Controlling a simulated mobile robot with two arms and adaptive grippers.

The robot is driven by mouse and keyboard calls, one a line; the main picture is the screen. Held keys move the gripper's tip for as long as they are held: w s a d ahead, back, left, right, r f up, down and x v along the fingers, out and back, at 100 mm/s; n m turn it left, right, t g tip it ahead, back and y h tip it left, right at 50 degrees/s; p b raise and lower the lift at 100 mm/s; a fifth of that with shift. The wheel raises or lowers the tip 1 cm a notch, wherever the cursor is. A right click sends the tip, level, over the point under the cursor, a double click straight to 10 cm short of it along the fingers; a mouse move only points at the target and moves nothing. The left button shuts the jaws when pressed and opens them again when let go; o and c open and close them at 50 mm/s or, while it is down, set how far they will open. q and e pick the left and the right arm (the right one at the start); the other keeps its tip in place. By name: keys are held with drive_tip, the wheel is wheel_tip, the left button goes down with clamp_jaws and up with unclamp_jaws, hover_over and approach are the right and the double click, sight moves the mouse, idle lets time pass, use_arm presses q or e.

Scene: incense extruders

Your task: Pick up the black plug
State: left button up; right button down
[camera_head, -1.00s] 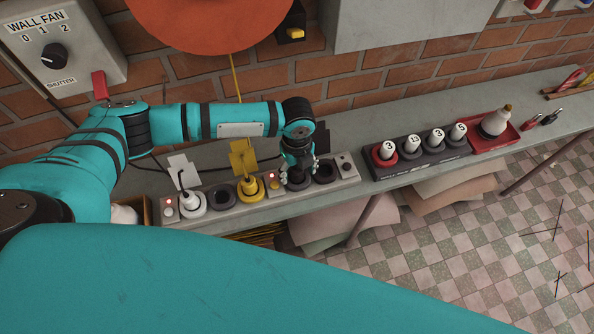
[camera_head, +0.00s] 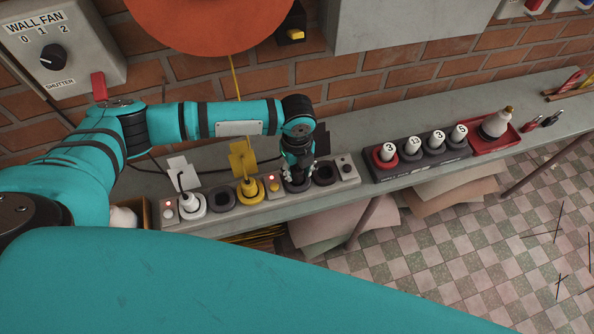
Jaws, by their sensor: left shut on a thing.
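The black plug with its dark tag (camera_head: 322,142) is at a socket of the power strip (camera_head: 345,188) on the bench, right of the yellow plug (camera_head: 248,188). My left gripper (camera_head: 297,178) points down over that socket and is shut on the black plug. The gripper hides most of the plug body, so I cannot tell whether it is fully seated. My right gripper is not in view.
A white plug (camera_head: 187,199) stands at the strip's left end. To the right, a dark rack (camera_head: 412,167) holds several numbered white-topped pieces, beside a red tray (camera_head: 510,137) with a bottle. A brick wall backs the bench.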

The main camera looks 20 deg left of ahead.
use_arm(q)
wheel_tip(320, 180, up, 2)
drive_tip(key=shift+r+b, duration=0.1)
drive_tip(key=shift+b, duration=0.3)
drive_tip(key=s+d+r+b, duration=0.1)
drive_tip(key=s+d+b, duration=0.1)
drive_tip(key=s, duration=0.5)
drive_tip(key=s+d+r+b, duration=0.1)
drive_tip(key=s+d, duration=0.1)
drive_tip(key=s, duration=0.6)
drive_tip(key=w+d+r+p, duration=0.1)
drive_tip(key=w+r+p, duration=0.15)
drive_tip(key=w, duration=0.75)
drive_tip(key=w+d+r+p, duration=0.1)
drive_tip(key=w+d+p, duration=0.15)
drive_tip(key=w, duration=0.65)
drive_tip(key=f+b, duration=0.1)
drive_tip(key=f, duration=0.1)
drive_tip(key=f+b, duration=0.2)
drive_tip(key=a+f+b, duration=0.1)
drive_tip(key=f+b, duration=0.1)
drive_tip(key=shift+w, duration=0.2)
drive_tip(key=shift+r+p, duration=0.15)
drive_tip(key=shift+p, duration=0.2)
drive_tip(key=shift+p, duration=0.5)
drive_tip(key=shift+f+b, duration=0.55)
drive_tip(key=shift+f, duration=1)
